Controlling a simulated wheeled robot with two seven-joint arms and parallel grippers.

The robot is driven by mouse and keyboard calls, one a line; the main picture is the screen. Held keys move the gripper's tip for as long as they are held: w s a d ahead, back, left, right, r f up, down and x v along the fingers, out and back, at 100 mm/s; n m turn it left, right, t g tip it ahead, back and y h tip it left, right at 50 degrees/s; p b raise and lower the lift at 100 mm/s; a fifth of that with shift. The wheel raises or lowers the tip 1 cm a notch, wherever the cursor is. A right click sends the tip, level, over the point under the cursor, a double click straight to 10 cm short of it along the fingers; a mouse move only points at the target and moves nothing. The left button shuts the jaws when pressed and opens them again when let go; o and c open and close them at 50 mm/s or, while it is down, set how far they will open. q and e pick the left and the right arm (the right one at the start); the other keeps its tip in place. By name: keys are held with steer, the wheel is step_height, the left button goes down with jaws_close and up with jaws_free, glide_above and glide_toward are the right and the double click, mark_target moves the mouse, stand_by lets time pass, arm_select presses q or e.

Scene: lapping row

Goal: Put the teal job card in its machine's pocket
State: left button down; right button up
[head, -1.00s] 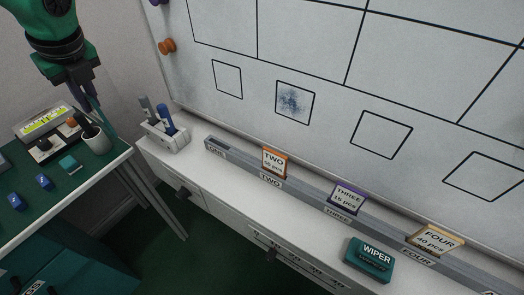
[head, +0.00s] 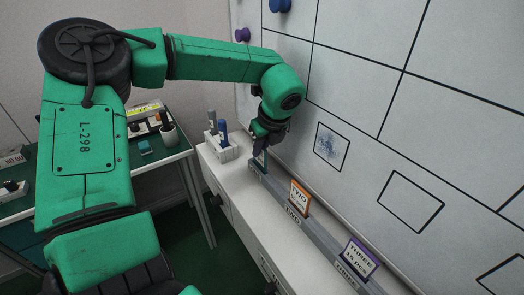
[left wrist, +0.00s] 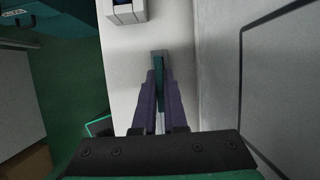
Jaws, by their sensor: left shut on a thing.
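My left gripper (head: 262,149) is shut on the teal job card (head: 261,160) at the far left end of the grey rail (head: 320,234). In the left wrist view, the purple fingers (left wrist: 160,98) pinch the teal card (left wrist: 160,72) edge-on, lined up over the rail end (left wrist: 160,53). The fingers and the steep angle hide the card's lower edge, so I cannot tell if it sits in the pocket. The orange TWO card (head: 299,196) and purple THREE card (head: 359,257) stand in their rail pockets. My right gripper is not in view.
A white pen holder (head: 220,149) stands just left of the rail end. The whiteboard (head: 400,130) rises close behind the rail. The white ledge (head: 262,208) in front is clear.

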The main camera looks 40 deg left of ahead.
arm_select(q)
steer(key=shift+a+f, duration=0.1)
steer(key=shift+f, duration=0.3)
steer(key=shift+f+b, duration=0.15)
steer(key=shift+b, duration=0.25)
steer(key=c, duration=1)
jaws_free()
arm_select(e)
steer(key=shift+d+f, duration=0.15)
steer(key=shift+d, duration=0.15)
arm_select(q)
steer(key=shift+r+p, duration=0.45)
steer(key=shift+p, duration=0.05)
steer(key=b+v, duration=0.1)
steer(key=v, duration=1)
steer(key=shift+r, duration=0.25)
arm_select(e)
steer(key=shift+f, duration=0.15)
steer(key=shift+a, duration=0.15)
